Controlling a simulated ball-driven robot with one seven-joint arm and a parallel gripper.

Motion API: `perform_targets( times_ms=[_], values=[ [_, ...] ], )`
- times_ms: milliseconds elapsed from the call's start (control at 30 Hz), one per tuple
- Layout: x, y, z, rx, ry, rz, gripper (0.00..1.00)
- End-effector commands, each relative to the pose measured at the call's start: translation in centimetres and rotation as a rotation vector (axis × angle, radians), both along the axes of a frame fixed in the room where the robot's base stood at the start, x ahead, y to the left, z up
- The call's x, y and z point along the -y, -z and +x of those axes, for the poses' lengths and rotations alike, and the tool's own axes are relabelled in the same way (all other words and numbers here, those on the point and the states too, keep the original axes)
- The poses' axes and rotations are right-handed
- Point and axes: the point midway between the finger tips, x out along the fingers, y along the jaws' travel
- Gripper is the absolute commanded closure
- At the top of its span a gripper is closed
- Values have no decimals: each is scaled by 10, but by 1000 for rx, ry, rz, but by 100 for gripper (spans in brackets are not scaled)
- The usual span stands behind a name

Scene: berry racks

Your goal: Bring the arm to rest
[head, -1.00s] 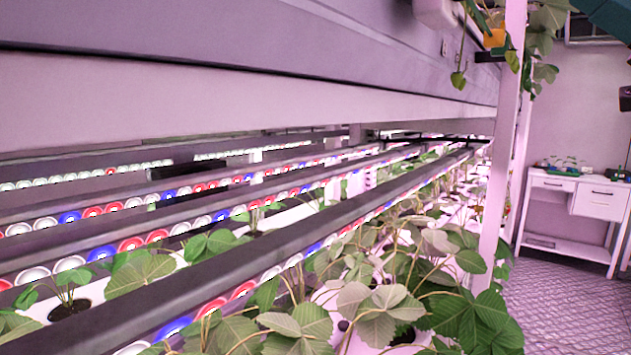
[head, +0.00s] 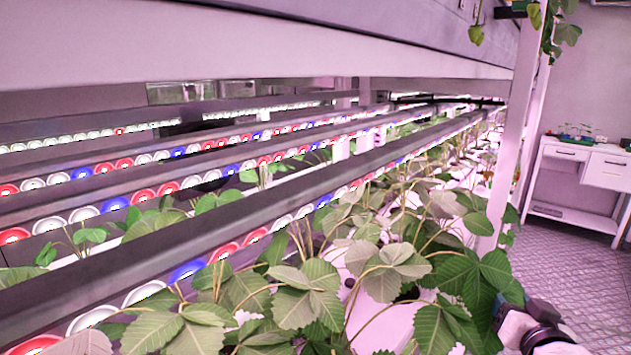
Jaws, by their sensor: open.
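A white and black part of my arm (head: 540,328) shows at the bottom right corner of the head view, beside the strawberry leaves. The leaves stand close to its left and hide part of it. I cannot make out gripper fingers in this view. The rest of the arm is out of the picture.
A growing rack with strawberry plants (head: 300,290) and light bars (head: 235,200) fills the left and middle. A white upright post (head: 505,150) stands at its right end. A white desk with drawers (head: 590,165) stands at the back right. The patterned floor (head: 575,260) before it is clear.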

Motion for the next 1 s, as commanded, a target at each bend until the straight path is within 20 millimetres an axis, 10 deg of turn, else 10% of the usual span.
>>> perform_targets(
  times_ms=[200,500,733,1000],
  values=[
    [-48,129,-71,-402,-77,48,46],
    [-97,251,-225,-959,-246,45,46],
    [-106,282,-321,-1250,-353,21,46],
    [-106,286,-343,-1316,-378,14,46]
  ],
)
